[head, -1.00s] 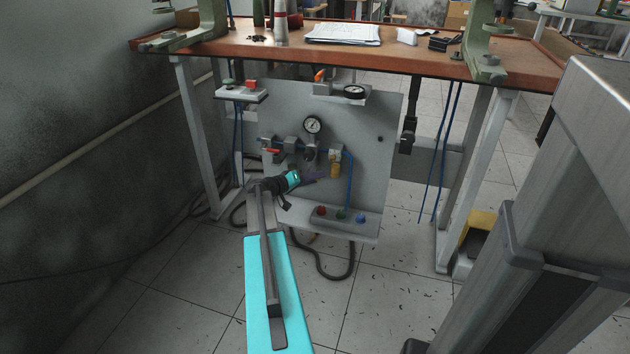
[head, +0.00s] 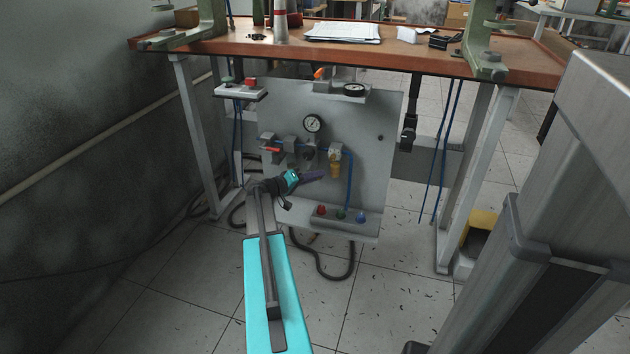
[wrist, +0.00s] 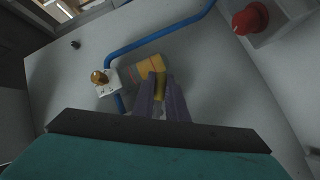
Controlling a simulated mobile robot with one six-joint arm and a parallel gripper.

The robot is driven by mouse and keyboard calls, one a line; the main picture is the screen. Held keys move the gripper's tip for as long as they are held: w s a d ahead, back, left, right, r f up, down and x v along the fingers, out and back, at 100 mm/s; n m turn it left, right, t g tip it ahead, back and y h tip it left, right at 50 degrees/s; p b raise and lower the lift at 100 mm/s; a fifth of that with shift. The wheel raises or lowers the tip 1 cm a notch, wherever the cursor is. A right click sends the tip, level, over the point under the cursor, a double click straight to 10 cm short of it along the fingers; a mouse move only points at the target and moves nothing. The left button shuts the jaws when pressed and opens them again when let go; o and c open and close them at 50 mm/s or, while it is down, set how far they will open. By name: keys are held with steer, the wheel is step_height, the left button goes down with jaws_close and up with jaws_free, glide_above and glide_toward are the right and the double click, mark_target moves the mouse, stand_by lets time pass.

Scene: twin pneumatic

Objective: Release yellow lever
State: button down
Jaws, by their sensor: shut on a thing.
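The yellow lever (wrist: 160,86) shows in the wrist view as a narrow yellow piece between the purple fingertips of my gripper (wrist: 162,92). My gripper is shut on it; the fingers hide part of its sides. It lies against a yellow-orange fitting with grey bands (wrist: 147,70) on the grey panel. In the head view the fitting (head: 336,166) hangs below the blue air line. My gripper (head: 321,174) reaches it there from the lower left, and the lever itself is too small to make out.
The grey panel (head: 375,110) carries a round gauge (head: 313,123), a red lever (head: 270,149) and several coloured buttons (head: 342,214). In the wrist view a brass knob (wrist: 99,77), a blue hose (wrist: 165,36) and a red button (wrist: 250,18) stand near the fingers. The wooden workbench (head: 280,48) overhangs the panel.

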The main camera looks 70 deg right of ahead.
stand_by(0.3)
steer(key=c, duration=1.8)
jaws_free()
steer(key=shift+o, duration=0.2)
steer(key=shift+a, duration=0.1)
steer(key=p+v, duration=0.3)
steer(key=v, duration=1)
steer(key=shift+w+a, duration=0.15)
steer(key=shift+a, duration=0.1)
steer(key=shift+w, duration=0.1)
